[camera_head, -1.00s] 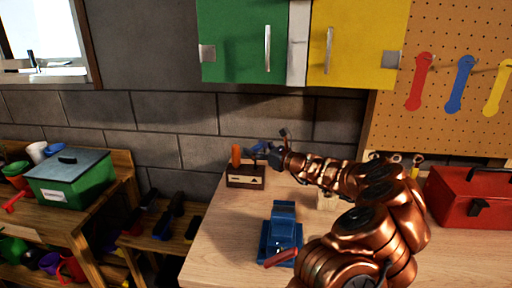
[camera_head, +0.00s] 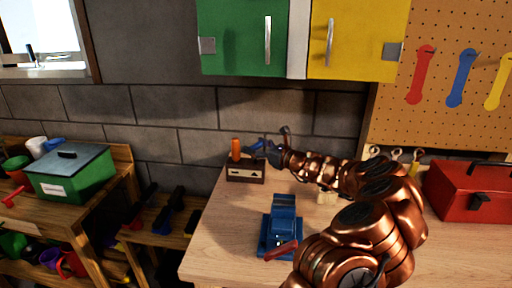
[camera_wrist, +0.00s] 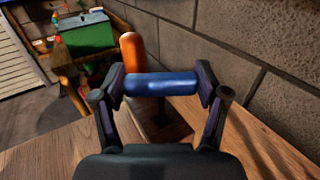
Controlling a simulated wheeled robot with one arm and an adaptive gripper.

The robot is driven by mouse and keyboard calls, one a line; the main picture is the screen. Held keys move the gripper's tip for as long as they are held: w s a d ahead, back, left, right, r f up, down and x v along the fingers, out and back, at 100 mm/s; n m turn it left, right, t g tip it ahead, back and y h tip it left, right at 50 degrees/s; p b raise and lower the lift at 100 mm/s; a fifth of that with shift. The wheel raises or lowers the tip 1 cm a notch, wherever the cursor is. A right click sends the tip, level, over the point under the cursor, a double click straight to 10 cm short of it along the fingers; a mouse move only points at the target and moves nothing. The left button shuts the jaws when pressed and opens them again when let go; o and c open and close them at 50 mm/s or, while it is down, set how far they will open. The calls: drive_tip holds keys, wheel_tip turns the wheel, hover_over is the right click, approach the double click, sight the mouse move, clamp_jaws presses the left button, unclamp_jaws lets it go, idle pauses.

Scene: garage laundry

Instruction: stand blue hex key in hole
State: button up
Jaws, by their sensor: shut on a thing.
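In the wrist view a blue rod-like piece (camera_wrist: 162,84), which looks like the blue hex key's handle, lies sideways between the fingertips of my gripper (camera_wrist: 160,88). My gripper is shut on it. Any free hole in the block is hidden.
A blue vise (camera_head: 282,225) with a red handle stands on the workbench (camera_head: 215,240). A red toolbox (camera_head: 470,190) is at the right. The brick wall is close behind my gripper. A green box (camera_head: 70,173) sits on the left shelf.

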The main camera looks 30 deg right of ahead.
drive_tip(key=shift+f+b, duration=0.75)
drive_tip(key=shift+f, duration=1.15)
drive_tip(key=o, duration=1.2)
drive_tip(key=shift+s, duration=0.1)
drive_tip(key=shift+v, duration=5.9)
